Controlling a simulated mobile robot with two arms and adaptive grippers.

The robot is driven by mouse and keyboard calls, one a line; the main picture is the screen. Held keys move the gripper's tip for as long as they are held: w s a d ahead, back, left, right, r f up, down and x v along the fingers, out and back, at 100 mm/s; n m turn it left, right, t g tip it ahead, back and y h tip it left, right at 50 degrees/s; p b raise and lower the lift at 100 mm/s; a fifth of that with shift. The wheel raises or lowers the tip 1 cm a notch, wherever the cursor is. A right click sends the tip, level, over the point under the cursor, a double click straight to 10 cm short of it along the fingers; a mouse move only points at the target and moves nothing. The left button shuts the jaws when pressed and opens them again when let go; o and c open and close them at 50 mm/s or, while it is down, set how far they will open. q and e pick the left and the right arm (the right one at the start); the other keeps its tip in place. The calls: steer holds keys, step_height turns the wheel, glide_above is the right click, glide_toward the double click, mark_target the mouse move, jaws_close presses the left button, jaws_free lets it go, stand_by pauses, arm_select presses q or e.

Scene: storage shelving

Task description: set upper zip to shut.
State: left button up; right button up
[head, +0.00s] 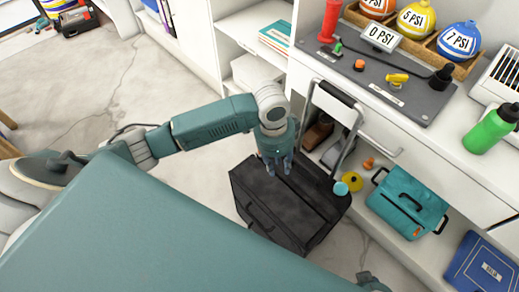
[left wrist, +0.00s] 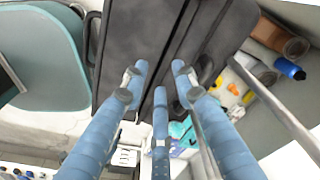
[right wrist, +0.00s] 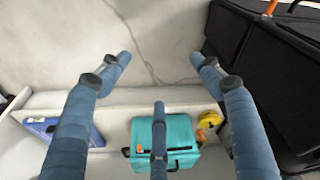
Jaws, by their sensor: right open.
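A black suitcase (head: 268,196) stands on the floor below the shelf, its extended handle (head: 338,93) at the back. My left gripper (head: 277,168) points down over its top, fingers partly apart with nothing visible between them. In the left wrist view the fingertips (left wrist: 158,75) lie over the dark case (left wrist: 138,30); contact cannot be told. I cannot make out the upper zip or its slider for sure. My right gripper (right wrist: 160,65) is open and empty, apart from the case and over bare floor.
A teal bag (head: 405,202), a yellow tape measure (head: 352,181) and a blue book (head: 482,268) are on the low shelf right of the suitcase. A counter (head: 450,155) with labelled balls and a green bottle (head: 490,130) is above. Floor left of the suitcase is clear.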

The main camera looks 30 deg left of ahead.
arm_select(q)
step_height(320, 180, up, 5)
steer(key=y, duration=0.1)
glide_above(259, 154)
steer(key=shift+w+a+n+g, duration=0.1)
steer(key=shift+w+n+g, duration=0.15)
steer(key=shift+n+g, duration=0.05)
arm_select(e)
step_height(259, 154, down, 5)
steer(key=s, duration=0.1)
arm_select(q)
steer(key=shift+f, duration=0.35)
step_height(259, 154, down, 9)
steer(key=shift+r+b, duration=0.2)
steer(key=shift+b, duration=1.05)
steer(key=shift+f, duration=0.65)
jaws_close()
arm_select(e)
step_height(259, 154, up, 9)
steer(key=w, duration=0.1)
steer(key=shift+w, duration=0.4)
